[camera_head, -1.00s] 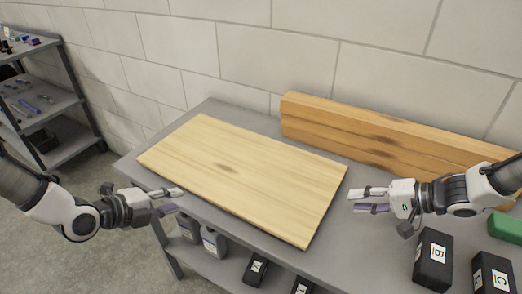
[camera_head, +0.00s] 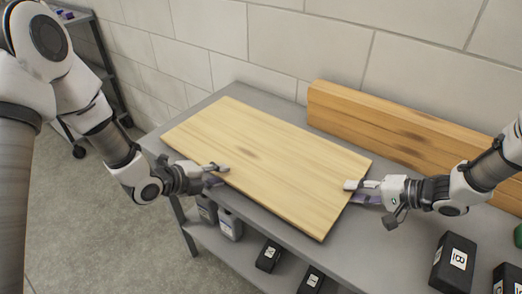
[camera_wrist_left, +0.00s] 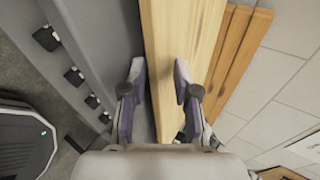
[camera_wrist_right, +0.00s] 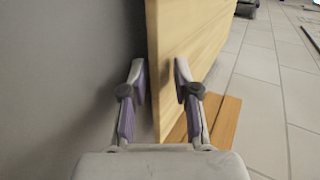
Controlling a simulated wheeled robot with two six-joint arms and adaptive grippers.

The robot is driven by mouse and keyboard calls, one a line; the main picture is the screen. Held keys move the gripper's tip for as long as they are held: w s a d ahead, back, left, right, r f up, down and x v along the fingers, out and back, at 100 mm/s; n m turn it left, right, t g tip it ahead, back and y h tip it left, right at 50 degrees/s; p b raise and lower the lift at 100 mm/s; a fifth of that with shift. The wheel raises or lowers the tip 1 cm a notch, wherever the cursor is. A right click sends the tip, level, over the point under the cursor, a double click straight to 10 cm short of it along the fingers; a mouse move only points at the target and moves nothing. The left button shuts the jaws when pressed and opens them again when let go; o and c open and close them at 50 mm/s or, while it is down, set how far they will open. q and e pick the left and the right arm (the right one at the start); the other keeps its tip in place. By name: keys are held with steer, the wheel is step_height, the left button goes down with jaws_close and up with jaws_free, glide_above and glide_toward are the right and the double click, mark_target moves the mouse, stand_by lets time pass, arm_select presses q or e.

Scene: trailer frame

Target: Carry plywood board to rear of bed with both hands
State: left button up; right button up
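The light plywood board (camera_head: 265,155) lies flat on the grey workbench. My left gripper (camera_head: 216,174) is at its front left edge, with one finger over the top face and the other lower. In the left wrist view the board (camera_wrist_left: 180,35) edge stands between the open fingers (camera_wrist_left: 158,80), with a gap on the underside. My right gripper (camera_head: 358,192) is at the board's right end in the same way. The right wrist view shows the board (camera_wrist_right: 185,35) between the parted fingers (camera_wrist_right: 160,80). I cannot tell whether any finger touches it.
Thick wooden beams (camera_head: 390,130) stand behind the board along the block wall (camera_head: 300,45). A black box marked B (camera_head: 453,262) stands at the bench's right front. Grey containers (camera_head: 229,225) and small black bins (camera_head: 269,256) sit below. A shelf rack (camera_head: 85,60) is at the left.

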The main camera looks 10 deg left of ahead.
arm_select(q)
steer(key=shift+w+d+f, duration=0.15)
steer(key=shift+d, duration=0.05)
arm_select(e)
steer(key=shift+w+a+f, duration=0.1)
steer(key=shift+a, duration=0.05)
arm_select(q)
jaws_close()
arm_select(e)
jaws_close()
